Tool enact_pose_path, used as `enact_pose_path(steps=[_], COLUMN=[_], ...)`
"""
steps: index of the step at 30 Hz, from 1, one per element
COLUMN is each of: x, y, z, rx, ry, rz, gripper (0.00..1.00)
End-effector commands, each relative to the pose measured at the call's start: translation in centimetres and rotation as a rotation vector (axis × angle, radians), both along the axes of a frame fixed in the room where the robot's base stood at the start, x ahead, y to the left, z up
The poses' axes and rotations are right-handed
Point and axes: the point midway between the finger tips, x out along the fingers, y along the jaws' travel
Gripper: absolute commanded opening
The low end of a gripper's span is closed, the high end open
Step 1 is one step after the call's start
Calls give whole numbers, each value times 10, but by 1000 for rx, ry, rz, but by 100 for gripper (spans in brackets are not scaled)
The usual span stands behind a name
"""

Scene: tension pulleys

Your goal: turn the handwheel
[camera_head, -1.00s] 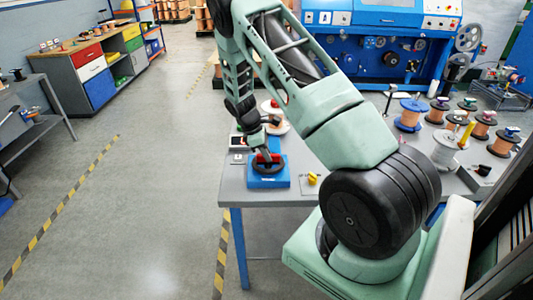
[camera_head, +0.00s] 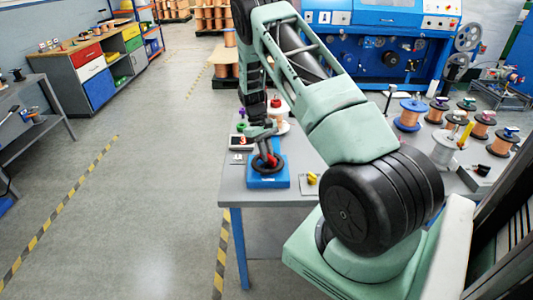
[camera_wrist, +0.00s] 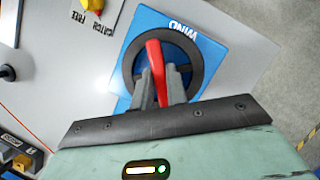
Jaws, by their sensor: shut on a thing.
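The handwheel (camera_wrist: 193,51) is a black ring on a blue base (camera_wrist: 214,64) marked "WIND", with a red bar across it (camera_wrist: 155,66). In the head view the handwheel (camera_head: 255,166) sits on its blue base (camera_head: 268,181) near the front left corner of the grey table. My gripper (camera_wrist: 160,76) is shut on the red bar, with one grey finger on each side of it.
A yellow knob (camera_head: 312,179) on a grey plate stands right of the blue base. Several wire spools (camera_head: 410,115) stand on the right of the table (camera_head: 240,196). A small box with a display (camera_head: 240,143) is behind the wheel.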

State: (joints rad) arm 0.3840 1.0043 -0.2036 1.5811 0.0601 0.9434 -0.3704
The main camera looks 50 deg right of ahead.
Motion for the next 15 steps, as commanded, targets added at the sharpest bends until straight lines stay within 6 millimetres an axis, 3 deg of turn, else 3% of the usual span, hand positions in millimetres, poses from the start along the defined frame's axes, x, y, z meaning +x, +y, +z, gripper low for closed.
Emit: enact_pose_path(steps=[15], x=[1], y=[-2], z=[1], rx=[0], ry=[-4], rz=[-281], gripper=[0])
